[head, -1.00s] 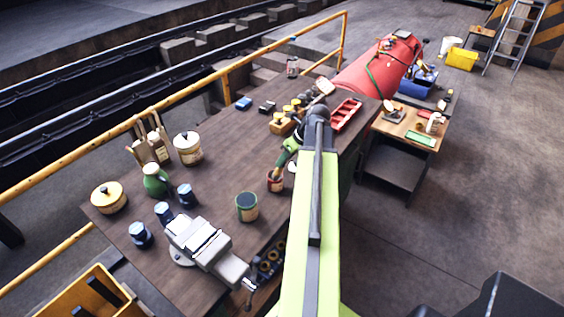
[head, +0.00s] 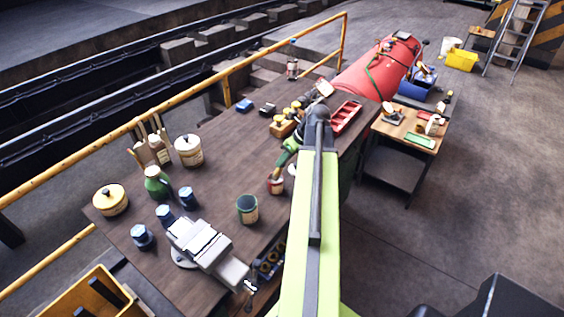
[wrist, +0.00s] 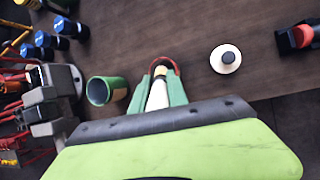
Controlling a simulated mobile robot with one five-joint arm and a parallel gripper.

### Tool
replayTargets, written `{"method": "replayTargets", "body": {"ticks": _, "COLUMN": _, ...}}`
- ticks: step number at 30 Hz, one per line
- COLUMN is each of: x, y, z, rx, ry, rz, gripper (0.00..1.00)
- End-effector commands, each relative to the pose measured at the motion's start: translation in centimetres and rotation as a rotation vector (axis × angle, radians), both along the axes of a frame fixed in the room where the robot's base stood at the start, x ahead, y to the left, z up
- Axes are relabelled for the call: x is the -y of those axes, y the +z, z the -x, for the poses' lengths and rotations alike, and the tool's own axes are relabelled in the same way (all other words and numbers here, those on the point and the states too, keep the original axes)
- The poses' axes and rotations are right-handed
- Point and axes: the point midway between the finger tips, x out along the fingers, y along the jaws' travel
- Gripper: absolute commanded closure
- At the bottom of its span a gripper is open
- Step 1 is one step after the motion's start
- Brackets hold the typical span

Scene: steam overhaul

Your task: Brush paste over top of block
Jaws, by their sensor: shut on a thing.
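My gripper (wrist: 160,92) is shut on a slim brush (wrist: 157,94) with a pale handle and a yellowish band. In the wrist view its far end lies at the red-rimmed pot (wrist: 166,62). In the head view my green gripper (head: 286,154) reaches down over this small red and cream pot (head: 276,184). The bristles are hidden, and I cannot tell how deep they are. A grey vise (head: 205,243) stands at the near end of the bench; it also shows at the left of the wrist view (wrist: 45,108). I cannot clearly make out a separate block in it.
A green open tin (head: 247,210) stands between the vise and the small pot. Blue-topped jars (head: 165,215), a green jug (head: 156,183) and lidded pots (head: 188,150) crowd the bench's left. A white dish with a dark knob (wrist: 226,58) is right of the pot. The bench middle is clear.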

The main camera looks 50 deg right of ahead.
Motion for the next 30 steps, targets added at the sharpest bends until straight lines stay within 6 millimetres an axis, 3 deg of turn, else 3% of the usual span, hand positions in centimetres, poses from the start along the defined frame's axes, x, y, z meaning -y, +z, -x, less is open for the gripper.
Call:
{"method": "replayTargets", "body": {"ticks": 1, "x": 0.0, "y": 1.1, "z": 0.0, "rx": 0.001, "ry": 0.0, "rz": 0.0, "gripper": 1.0}}
{"method": "replayTargets", "body": {"ticks": 15, "x": 0.0, "y": 5.3, "z": 0.0, "rx": 0.002, "ry": 0.0, "rz": 0.0, "gripper": 1.0}}
{"method": "replayTargets", "body": {"ticks": 30, "x": 0.0, "y": 5.3, "z": 0.0, "rx": 0.002, "ry": 0.0, "rz": 0.0, "gripper": 1.0}}
